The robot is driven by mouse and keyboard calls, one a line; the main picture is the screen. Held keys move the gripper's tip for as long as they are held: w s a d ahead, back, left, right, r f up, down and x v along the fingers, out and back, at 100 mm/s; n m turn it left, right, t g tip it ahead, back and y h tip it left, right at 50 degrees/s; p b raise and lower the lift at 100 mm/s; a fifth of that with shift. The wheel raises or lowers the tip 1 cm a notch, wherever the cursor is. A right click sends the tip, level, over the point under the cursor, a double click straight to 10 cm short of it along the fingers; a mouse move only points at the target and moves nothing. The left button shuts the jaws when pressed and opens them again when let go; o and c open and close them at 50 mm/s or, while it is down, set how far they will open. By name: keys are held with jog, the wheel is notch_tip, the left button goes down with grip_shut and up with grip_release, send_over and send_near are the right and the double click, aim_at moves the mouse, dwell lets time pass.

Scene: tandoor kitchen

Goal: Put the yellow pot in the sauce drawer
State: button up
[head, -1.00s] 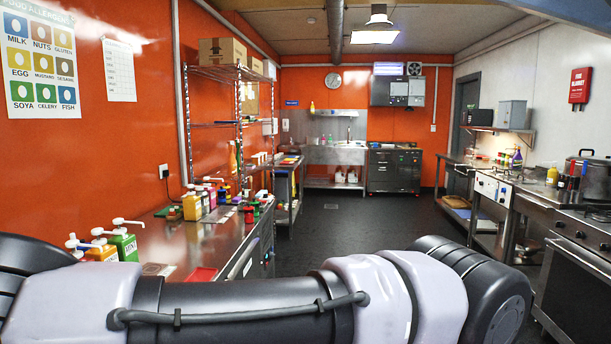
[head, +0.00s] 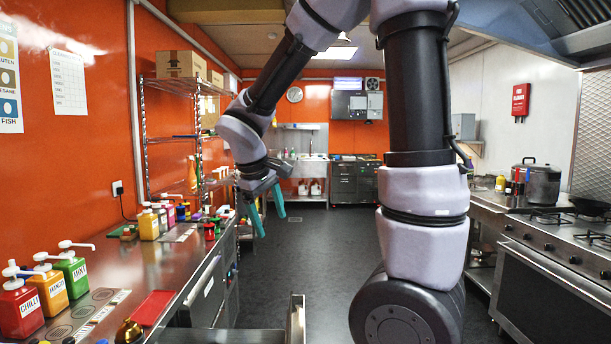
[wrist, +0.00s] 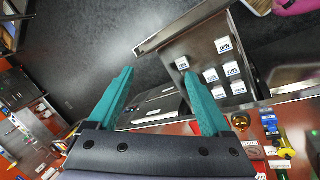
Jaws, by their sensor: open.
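My gripper (head: 272,226) hangs in front of the left counter in the head view, with its teal fingers apart and nothing between them. The wrist view shows the open fingers (wrist: 158,73) too. Beyond them is a pulled-out drawer (wrist: 185,58) with several white-labelled squares inside; I cannot read the labels. A steel drawer edge (head: 297,318) also shows at the bottom of the head view. A small yellow item (wrist: 285,143), perhaps the yellow pot, is on the counter at the lower right of the wrist view. It is apart from my fingers.
Pump bottles, including a red chilli bottle (head: 20,305), stand on the left counter (head: 150,262) near a red tray (head: 153,307) and a brass bell (head: 129,331). A stove (head: 560,235) lines the right side. The floor (head: 310,255) between is clear.

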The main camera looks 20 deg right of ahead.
jog(key=s+d+r+m+t+y, duration=0.3)
jog(key=s+r+m+t+y, duration=0.1)
jog(key=s+r+m, duration=0.6)
jog(key=s+r+y, duration=0.1)
jog(key=s, duration=0.2)
jog(key=shift+d+r+t+y, duration=0.2)
jog(key=shift+r+t+y, duration=0.1)
jog(key=shift+r, duration=0.05)
